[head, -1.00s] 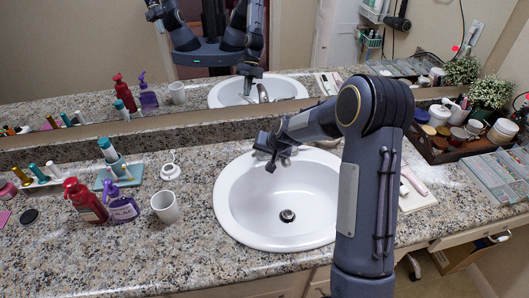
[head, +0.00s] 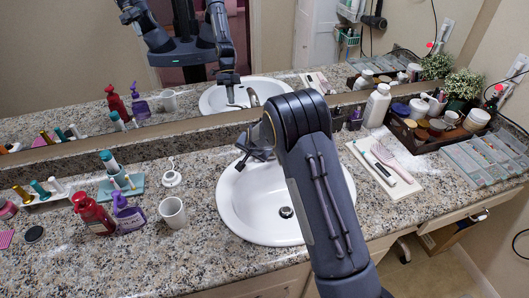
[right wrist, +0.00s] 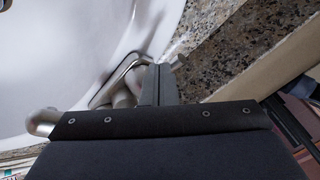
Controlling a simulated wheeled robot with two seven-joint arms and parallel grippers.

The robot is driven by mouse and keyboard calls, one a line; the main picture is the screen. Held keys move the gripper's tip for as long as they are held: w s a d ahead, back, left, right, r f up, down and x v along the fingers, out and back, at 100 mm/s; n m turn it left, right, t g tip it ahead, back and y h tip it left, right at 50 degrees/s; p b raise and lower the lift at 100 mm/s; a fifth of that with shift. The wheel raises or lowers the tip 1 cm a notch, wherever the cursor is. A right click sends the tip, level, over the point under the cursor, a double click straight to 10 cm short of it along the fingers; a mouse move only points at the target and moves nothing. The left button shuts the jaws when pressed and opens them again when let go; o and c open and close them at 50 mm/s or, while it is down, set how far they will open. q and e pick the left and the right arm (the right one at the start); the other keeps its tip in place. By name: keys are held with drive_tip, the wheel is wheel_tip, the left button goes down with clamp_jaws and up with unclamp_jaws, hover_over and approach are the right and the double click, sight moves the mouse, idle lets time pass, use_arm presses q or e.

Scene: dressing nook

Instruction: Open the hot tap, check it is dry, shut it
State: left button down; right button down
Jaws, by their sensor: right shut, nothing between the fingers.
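The white oval sink (head: 240,215) is set in the speckled counter, and I see no water in its bowl around the drain (head: 286,212). My right gripper (head: 243,162) is over the sink's back left rim and hides most of the tap in the head view. I cannot tell whether the fingers touch the tap. My left gripper is not directly in view.
A white cup (head: 173,213), a purple pump bottle (head: 129,215) and a red bottle (head: 92,214) stand left of the sink. A white bottle (head: 377,106), a cloth with brushes (head: 384,170) and a dark tray (head: 404,133) are on the right. A mirror (head: 80,60) lines the back.

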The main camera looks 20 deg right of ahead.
drive_tip(key=shift+w+a+f, duration=0.1)
drive_tip(key=shift+w+a, duration=0.3)
drive_tip(key=shift+w+a+b, duration=0.3)
drive_tip(key=shift+w+b, duration=0.2)
drive_tip(key=shift+w, duration=0.15)
